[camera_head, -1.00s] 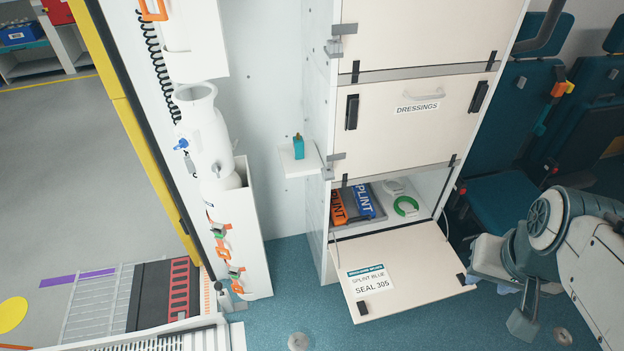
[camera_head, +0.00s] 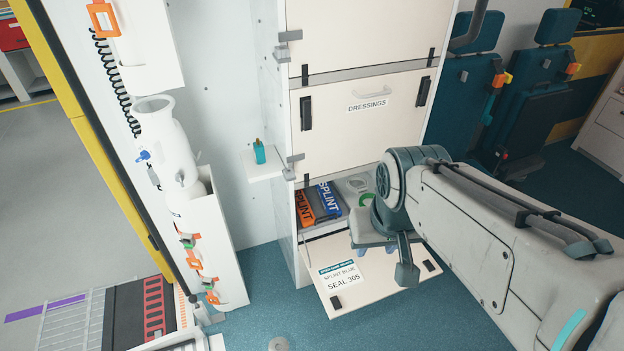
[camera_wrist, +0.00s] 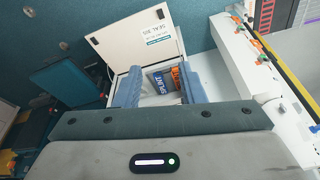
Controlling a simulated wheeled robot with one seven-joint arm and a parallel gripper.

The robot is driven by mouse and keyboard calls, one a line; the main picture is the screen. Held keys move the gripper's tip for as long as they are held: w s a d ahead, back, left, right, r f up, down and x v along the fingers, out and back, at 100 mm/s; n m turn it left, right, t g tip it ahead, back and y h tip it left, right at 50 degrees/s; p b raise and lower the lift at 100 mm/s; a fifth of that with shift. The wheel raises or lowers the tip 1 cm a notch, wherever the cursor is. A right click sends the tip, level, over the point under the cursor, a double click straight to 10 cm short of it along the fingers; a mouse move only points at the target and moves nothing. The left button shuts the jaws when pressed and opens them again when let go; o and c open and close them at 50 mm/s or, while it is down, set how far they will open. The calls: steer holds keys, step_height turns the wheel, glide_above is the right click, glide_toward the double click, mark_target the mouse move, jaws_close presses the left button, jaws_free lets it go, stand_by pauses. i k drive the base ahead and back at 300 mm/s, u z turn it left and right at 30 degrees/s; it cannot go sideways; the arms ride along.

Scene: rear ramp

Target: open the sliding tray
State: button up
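The lower cabinet compartment is open, its cream flap (camera_head: 350,275) folded down with a "SPLINT BLUE SEAL 305" label; the flap also shows in the wrist view (camera_wrist: 125,40). Inside, the sliding tray (camera_head: 328,220) carries an orange splint pack (camera_head: 305,208) and a blue splint pack (camera_head: 328,197). A green ring-shaped item (camera_head: 365,200) lies to their right, partly covered by my arm. My gripper (camera_wrist: 157,75) is open, its two blue fingers apart with the compartment and splint packs seen between them. Nothing is seen held. My wrist hides the tray's right part in the head view.
Above is a closed cream door labelled DRESSINGS (camera_head: 367,106). A small shelf (camera_head: 264,165) with a teal bottle (camera_head: 259,151) juts from the wall. A white holder (camera_head: 212,250) stands at left. Teal seats (camera_head: 465,85) are at right. Floor (camera_head: 260,325) in front is clear.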

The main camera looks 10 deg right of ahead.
mark_target(315, 201)
steer(key=u, duration=0.05)
steer(key=i, duration=1)
steer(key=z, duration=0.15)
